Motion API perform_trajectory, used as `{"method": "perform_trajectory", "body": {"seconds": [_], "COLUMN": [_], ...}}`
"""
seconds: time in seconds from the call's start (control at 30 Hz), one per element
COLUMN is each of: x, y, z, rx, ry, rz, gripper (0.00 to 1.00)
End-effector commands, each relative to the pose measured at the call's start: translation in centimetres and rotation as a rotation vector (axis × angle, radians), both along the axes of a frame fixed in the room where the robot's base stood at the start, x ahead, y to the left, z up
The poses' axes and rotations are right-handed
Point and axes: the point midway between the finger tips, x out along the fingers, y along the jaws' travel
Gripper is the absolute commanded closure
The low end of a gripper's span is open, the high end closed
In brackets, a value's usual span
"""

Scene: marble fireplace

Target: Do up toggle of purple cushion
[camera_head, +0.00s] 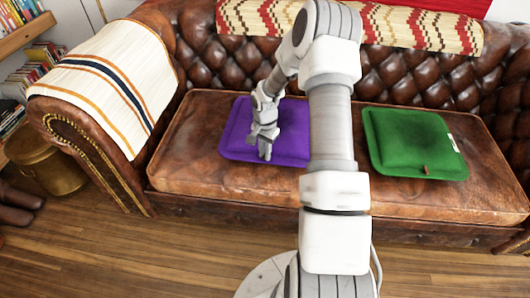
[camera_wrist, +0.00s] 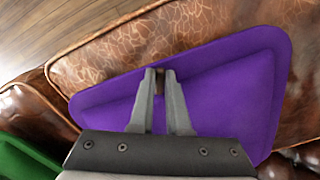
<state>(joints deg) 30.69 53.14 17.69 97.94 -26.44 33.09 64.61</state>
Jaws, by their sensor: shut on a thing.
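The purple cushion (camera_head: 292,133) lies flat on the brown leather sofa seat, left of my arm in the head view. It also fills the middle of the wrist view (camera_wrist: 235,100). My gripper (camera_head: 265,153) is over the cushion's front part. In the wrist view my gripper (camera_wrist: 160,75) has its fingertips close together near the cushion's edge, shut on a small brown toggle (camera_wrist: 160,76). The fingers hide most of the toggle. Whether a loop is around it cannot be made out.
A green cushion (camera_head: 408,140) with a small brown toggle (camera_head: 425,170) and a white tag lies to the right on the sofa seat (camera_head: 190,150). A striped throw (camera_head: 110,75) covers the left armrest. A patterned blanket (camera_head: 420,30) hangs over the backrest.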

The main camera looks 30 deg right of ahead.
Motion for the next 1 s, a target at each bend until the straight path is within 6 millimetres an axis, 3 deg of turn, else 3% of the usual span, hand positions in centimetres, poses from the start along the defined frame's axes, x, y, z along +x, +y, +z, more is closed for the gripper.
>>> {"method": "perform_trajectory", "body": {"seconds": [0.6, 1.0], "x": [-0.18, -0.19], "y": [-0.20, -0.18], "z": [0.15, 0.01], "rx": [-0.001, 0.000], "ry": [0.000, -0.001], "rz": [0.427, 0.481], "gripper": [1.00, 1.00]}}
